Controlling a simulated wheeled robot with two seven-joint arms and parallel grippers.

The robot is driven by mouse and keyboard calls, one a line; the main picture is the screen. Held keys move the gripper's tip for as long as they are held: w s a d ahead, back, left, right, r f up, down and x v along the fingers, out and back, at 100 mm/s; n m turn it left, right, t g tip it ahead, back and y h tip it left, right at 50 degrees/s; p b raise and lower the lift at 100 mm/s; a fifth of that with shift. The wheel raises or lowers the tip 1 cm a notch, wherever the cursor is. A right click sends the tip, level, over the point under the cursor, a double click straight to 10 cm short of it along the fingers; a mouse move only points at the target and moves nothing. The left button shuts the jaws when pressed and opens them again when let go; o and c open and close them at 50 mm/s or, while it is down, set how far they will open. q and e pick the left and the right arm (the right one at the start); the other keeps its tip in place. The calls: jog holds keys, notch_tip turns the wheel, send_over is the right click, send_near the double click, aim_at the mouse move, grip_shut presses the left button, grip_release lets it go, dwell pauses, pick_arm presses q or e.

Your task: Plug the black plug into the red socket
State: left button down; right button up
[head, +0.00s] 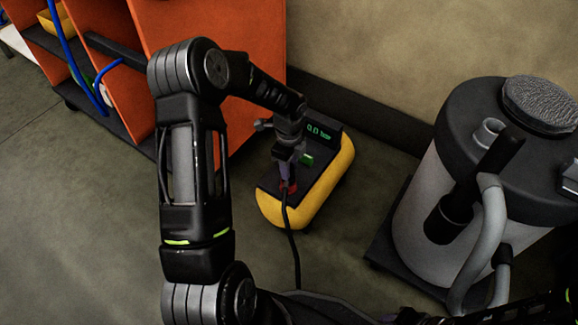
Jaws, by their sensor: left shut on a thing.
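My left gripper (287,170) reaches down over the yellow and black unit (268,208) on the floor and is shut on the black plug. The plug is mostly hidden by the gripper and its cable; its black cable (291,238) hangs down from the gripper's tip toward the bottom of the view. The red socket (291,187) shows as a small red patch on the unit's top, right at the gripper's tip. I cannot tell whether the plug is inside the socket or just above it. My right gripper is not in view.
The unit has a green-lit display (319,131) and a green part (307,159). An orange shelf (215,28) with blue hoses (68,50) stands behind at the left. A grey vacuum-like drum (425,205) with a hose stands at the right. The floor at the left is clear.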

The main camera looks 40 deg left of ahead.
pick_arm(q)
jog(key=c, duration=1)
grip_release()
jog(key=shift+r, duration=0.2)
notch_tip(320, 180, up, 7)
jog(key=p, duration=0.3)
jog(key=shift+r, duration=0.2)
